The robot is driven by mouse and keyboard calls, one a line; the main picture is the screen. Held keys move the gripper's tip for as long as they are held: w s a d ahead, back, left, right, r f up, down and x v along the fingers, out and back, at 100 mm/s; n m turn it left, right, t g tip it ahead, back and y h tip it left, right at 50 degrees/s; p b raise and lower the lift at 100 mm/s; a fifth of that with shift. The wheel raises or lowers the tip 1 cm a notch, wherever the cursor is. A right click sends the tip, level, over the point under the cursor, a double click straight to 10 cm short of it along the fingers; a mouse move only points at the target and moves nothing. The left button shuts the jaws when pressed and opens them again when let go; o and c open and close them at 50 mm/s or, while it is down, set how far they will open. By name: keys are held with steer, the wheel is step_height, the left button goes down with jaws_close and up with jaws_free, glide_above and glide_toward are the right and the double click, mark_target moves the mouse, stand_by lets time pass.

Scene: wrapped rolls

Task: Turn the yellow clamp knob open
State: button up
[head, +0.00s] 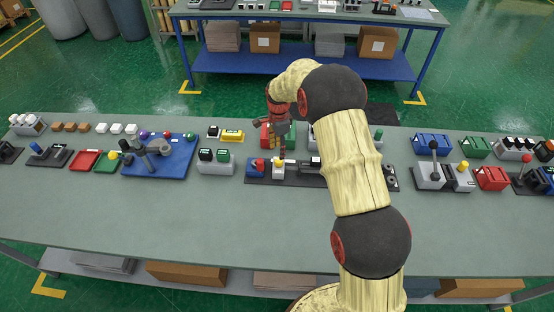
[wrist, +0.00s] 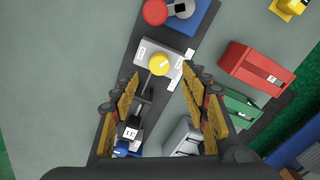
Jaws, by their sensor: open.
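The yellow clamp knob (wrist: 159,64) is a round cap on a light grey block (wrist: 176,53) with white labels. The block sits on a long dark base. In the head view the yellow knob (head: 279,161) is on the front table, near the base's left end. My gripper (wrist: 160,86) is open and empty, its fingers spread to either side below the knob in the wrist picture. I see no contact with the knob. In the head view my gripper (head: 281,148) hangs just behind the knob, and my arm hides part of the base.
A red knob (wrist: 155,12) on a blue block lies close beyond the yellow knob. Red (wrist: 257,66) and green (wrist: 238,106) boxes stand to the right. A blue-capped part (wrist: 124,148) lies by the left finger. The table's front strip (head: 180,220) is clear.

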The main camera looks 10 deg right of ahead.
mark_target(279, 160)
step_height(279, 160, down, 7)
steer(key=shift+r, duration=0.1)
steer(key=shift+c, duration=0.8)
steer(key=c, duration=1)
